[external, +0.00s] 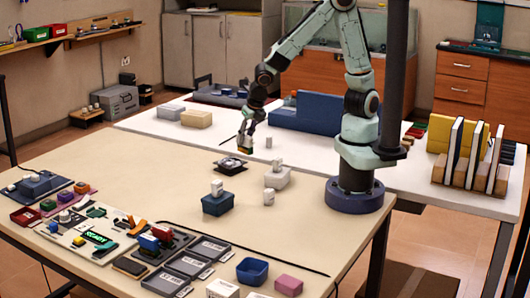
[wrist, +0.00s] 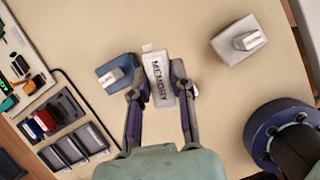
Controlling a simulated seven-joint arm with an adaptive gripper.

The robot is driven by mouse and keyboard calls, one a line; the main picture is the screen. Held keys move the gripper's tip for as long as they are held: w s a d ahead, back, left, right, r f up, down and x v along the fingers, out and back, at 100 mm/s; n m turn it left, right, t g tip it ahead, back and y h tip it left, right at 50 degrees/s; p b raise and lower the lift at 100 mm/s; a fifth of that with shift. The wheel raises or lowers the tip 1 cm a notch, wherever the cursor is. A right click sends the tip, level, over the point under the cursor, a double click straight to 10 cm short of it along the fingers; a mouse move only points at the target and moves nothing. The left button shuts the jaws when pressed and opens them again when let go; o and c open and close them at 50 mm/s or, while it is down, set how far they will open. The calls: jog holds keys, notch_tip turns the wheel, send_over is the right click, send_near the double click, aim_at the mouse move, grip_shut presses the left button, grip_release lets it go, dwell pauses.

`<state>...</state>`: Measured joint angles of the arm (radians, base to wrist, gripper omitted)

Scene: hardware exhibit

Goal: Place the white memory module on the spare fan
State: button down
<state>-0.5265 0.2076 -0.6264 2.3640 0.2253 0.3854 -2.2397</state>
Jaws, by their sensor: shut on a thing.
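The white memory module (wrist: 160,78), labelled MEMORY, is between the two fingers of my gripper (wrist: 160,92) in the wrist view. My gripper is shut on it. In the external view my gripper (external: 245,146) points down above the table, just behind and to the right of the spare fan. The module is too small to make out clearly there. The spare fan (external: 230,166) is a dark, flat square fan lying on the beige table. It appears apart from my gripper. I cannot make out the fan in the wrist view.
A blue box (external: 216,204) with a white piece on top stands in front of the fan. A pale box (external: 277,178) with another white piece is to the right. Trays and parts crowd the left and front of the beige table (external: 130,165).

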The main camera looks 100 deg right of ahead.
jog(key=s+d+r+m+g, duration=0.2)
jog(key=s+d+m, duration=0.3)
jog(key=s+d, duration=0.5)
send_near(229, 160)
jog(key=shift+s+d+m+h, duration=0.3)
jog(key=shift+s, duration=0.1)
jog(key=shift+w+d+f, duration=0.35)
jog(key=shift+w+f, duration=0.05)
jog(key=shift+f, duration=0.2)
jog(key=shift+w+f, duration=0.1)
jog(key=shift+f, duration=1.55)
jog(key=c, duration=1)
grip_release()
jog(key=shift+f, duration=0.15)
